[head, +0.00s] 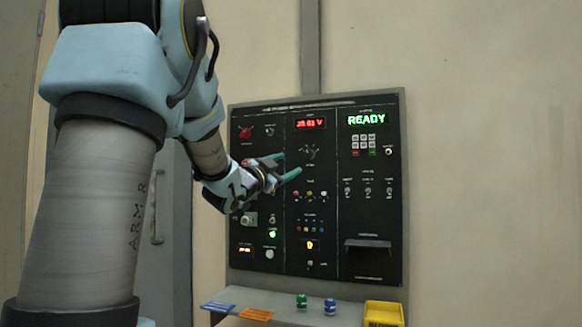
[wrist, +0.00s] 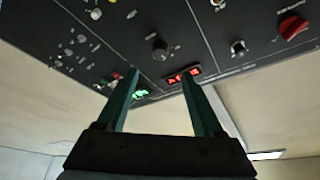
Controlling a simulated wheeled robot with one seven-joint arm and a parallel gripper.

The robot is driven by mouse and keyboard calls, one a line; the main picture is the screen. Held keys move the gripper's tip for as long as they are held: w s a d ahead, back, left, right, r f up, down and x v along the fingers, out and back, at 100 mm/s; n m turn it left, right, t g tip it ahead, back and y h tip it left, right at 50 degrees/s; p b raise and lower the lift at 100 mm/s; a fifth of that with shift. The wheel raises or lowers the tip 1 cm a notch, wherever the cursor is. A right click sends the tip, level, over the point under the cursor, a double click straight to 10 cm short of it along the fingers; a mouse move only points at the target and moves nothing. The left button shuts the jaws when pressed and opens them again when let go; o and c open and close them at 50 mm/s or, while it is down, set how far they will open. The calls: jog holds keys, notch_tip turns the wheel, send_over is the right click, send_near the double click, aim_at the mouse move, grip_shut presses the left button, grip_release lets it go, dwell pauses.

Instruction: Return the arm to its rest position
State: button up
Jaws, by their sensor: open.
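My gripper (head: 285,169) is at the end of my outstretched arm, in front of the left and middle part of the black control panel (head: 370,225). Its two green fingers are spread apart with nothing between them. In the wrist view the open fingers (wrist: 160,88) point toward the panel (wrist: 140,28). I cannot tell for sure whether a fingertip touches the panel, but a gap seems to show. My arm hides part of the panel's left side in the head view.
The panel has a green READY display (head: 367,118), a red voltage display (head: 311,123), and several knobs, switches and buttons. A shelf (head: 280,301) below holds a blue card (head: 218,307), an orange card (head: 256,314), a green can (head: 301,301), a blue can (head: 330,306) and a yellow bin (head: 383,313).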

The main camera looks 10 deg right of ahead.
dwell(0.4)
jog(key=s+a+f+n+g+y, duration=0.2)
jog(key=a+f+n+y, duration=0.45)
jog(key=f, duration=0.65)
jog(key=s+a+f+n+g+y, duration=0.15)
jog(key=a+f+n+y, duration=0.45)
jog(key=f, duration=0.7)
jog(key=s+a+f+n+g+y, duration=0.1)
jog(key=s+a+f+n+g, duration=0.15)
jog(key=s+f+g, duration=0.6)
jog(key=s+a+f+n+g+y, duration=0.1)
jog(key=s+a+f, duration=0.4)
jog(key=s, duration=0.8)
jog(key=w+p+v, duration=0.2)
jog(key=p+v, duration=0.8)
jog(key=p, duration=0.2)
jog(key=shift+s+d+r+g, duration=0.2)
jog(key=shift+d+r+g, duration=0.2)
jog(key=shift+d+r, duration=0.15)
